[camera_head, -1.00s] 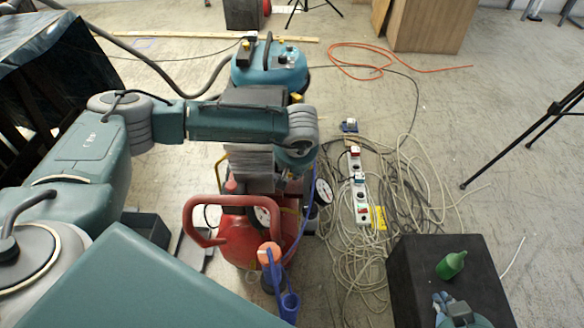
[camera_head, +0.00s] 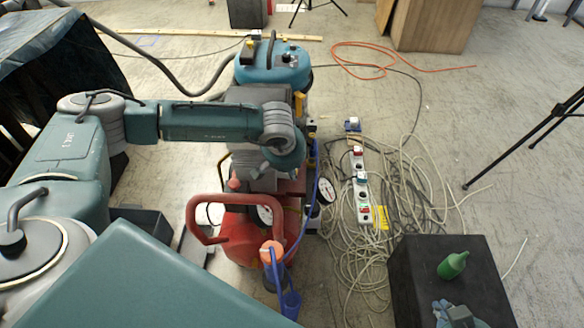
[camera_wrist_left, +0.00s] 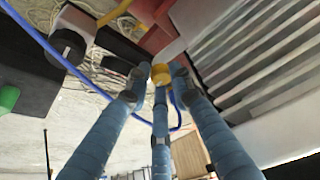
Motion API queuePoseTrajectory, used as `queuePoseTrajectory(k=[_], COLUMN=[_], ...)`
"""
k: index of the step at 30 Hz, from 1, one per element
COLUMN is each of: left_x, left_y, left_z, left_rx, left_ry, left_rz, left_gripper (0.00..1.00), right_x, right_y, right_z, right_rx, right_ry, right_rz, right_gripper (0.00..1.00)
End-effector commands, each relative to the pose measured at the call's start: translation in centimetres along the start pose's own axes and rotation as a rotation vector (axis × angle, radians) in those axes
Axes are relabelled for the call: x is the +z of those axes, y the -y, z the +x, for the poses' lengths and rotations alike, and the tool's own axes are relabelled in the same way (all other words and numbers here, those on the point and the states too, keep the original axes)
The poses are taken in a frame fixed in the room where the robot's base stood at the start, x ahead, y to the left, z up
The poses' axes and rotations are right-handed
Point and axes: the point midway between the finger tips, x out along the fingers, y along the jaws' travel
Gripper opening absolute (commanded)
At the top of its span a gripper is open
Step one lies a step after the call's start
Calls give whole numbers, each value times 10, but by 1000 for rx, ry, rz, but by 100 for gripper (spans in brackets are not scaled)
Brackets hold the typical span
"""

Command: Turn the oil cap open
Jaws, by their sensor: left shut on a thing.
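The oil cap (camera_wrist_left: 160,74) is a small yellow part in the left wrist view, between the tips of my left gripper (camera_wrist_left: 158,82). The three blue fingers close around it, beside a grey ribbed metal body (camera_wrist_left: 245,55). In the head view, my left wrist hangs over the red and grey compressor (camera_head: 238,240) and hides the cap and most of its ribbed block. My right gripper (camera_head: 443,312) shows only partly at the bottom edge, over the black box, and its opening is unclear.
A black box (camera_head: 430,262) carries a green bottle (camera_head: 453,265). Tangled cables and a power strip (camera_head: 361,190) lie right of the compressor. A teal vacuum (camera_head: 272,65) stands behind it. A black tripod (camera_head: 535,140) stands at the right; open floor lies before it.

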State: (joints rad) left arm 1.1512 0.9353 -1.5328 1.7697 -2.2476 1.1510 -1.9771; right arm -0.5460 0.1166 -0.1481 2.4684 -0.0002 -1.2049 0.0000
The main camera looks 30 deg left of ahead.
Motion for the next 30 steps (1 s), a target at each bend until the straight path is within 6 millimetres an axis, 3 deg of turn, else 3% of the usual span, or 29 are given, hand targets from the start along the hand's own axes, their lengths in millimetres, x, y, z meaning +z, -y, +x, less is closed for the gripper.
queuePoseTrajectory(k=[8, 9, 12, 23, 30], left_x=[-6, -6, -5, -3, -3], left_y=[6, 6, 5, 2, 2], left_z=[-1, -1, -1, -4, -43], left_rx=[-10, -10, -9, -2, -1], left_ry=[-10, -10, -10, -5, -8], left_rz=[-6, -6, -6, -3, -3], left_gripper=[0, 24, 40, 40, 40], right_x=[0, 0, 0, -1, -1], right_y=[0, 0, -1, -2, -1], right_z=[0, 0, 0, 1, 0], right_rx=[1, 1, 1, 3, 2], right_ry=[0, 0, 0, -2, -1], right_rz=[0, 0, 0, -1, 0], right_gripper=[0, 0, 0, 0, 0])
